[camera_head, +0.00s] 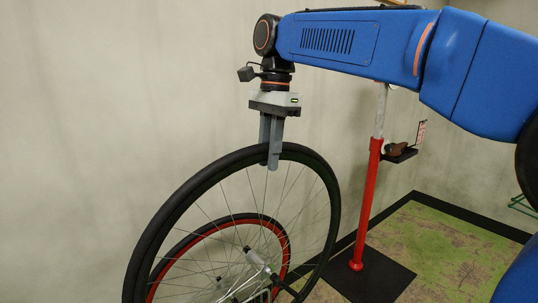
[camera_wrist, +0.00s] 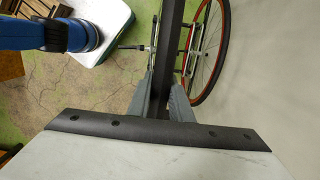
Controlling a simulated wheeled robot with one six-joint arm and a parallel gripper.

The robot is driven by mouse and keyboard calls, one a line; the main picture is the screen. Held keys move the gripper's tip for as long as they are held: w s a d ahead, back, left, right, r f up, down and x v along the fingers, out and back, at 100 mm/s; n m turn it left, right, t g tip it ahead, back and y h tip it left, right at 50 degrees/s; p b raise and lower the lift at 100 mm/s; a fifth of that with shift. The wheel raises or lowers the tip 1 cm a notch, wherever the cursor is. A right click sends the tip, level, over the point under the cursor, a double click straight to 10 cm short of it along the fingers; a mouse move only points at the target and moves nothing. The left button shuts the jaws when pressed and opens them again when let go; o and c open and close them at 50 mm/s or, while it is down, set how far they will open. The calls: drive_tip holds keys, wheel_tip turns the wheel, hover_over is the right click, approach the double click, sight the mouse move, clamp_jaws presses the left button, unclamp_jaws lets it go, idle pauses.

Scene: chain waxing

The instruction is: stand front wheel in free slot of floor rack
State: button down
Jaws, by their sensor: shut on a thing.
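My gripper (camera_head: 270,158) points down and is shut on the top of a large black-tyred wheel (camera_head: 322,174), taken as the front wheel. The wheel hangs upright, with thin spokes and a silver hub; its lower edge is cut off in the head view. In the wrist view its tyre (camera_wrist: 170,45) runs edge-on between my fingers. A second wheel with a red rim (camera_head: 284,240) stands behind it, and also shows at the right in the wrist view (camera_wrist: 225,45). Silver bars (camera_wrist: 197,42) beside the red-rimmed wheel look like the floor rack; its free slot cannot be made out.
A red stand post (camera_head: 368,200) rises at the right from a black base plate (camera_head: 385,275). It carries a small dark tray (camera_head: 405,154) with a brown thing on it. A plain wall is close behind the wheels. Green floor (camera_head: 440,240) lies open at the right.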

drive_tip(key=shift+f, duration=5.55)
